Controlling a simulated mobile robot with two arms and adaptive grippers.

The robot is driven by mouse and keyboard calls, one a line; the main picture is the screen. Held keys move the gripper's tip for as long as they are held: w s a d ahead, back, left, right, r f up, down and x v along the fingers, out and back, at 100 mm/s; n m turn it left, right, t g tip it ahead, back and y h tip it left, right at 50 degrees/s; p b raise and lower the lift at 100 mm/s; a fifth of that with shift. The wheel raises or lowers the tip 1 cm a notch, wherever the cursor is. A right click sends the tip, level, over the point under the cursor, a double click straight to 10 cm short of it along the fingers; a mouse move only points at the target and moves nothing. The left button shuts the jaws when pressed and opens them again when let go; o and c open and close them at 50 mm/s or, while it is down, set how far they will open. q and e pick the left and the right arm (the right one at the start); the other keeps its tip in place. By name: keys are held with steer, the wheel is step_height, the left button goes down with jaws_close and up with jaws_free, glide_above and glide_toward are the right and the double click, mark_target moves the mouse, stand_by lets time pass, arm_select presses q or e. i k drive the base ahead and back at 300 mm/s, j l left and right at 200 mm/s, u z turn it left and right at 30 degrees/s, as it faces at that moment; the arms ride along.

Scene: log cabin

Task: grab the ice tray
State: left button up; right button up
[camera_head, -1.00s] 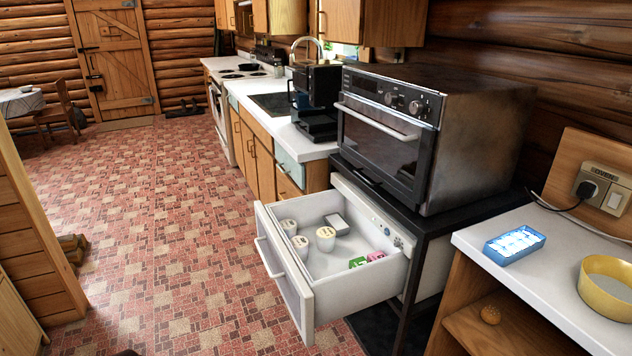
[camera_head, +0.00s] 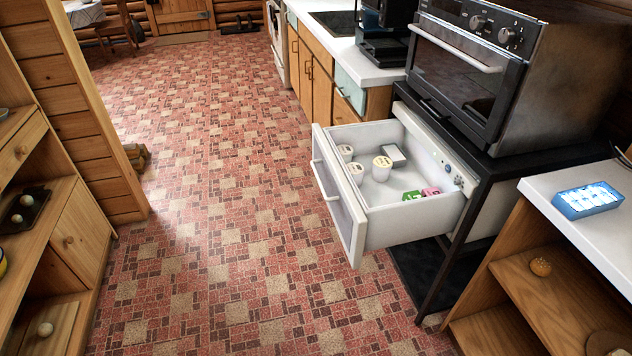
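A blue ice tray (camera_head: 588,199) with pale, bright cells lies on the white counter (camera_head: 545,186) at the right of the head view. It sits near the counter's front left edge, with nothing on top of it. Neither of my grippers shows in the head view.
An open white drawer (camera_head: 400,236) juts out under the oven (camera_head: 480,70); it holds several tubs (camera_head: 382,168) and small green and pink packs. A wooden shelf unit (camera_head: 60,220) stands at left. The tiled floor (camera_head: 230,250) between is clear.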

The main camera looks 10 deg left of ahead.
mark_target(575, 203)
steer(key=u, duration=0.35)
steer(key=z, duration=1.45)
steer(key=i+j+z, duration=0.15)
steer(key=j, duration=0.3)
steer(key=j+z, duration=0.2)
steer(key=j, duration=0.25)
steer(key=i, duration=0.05)
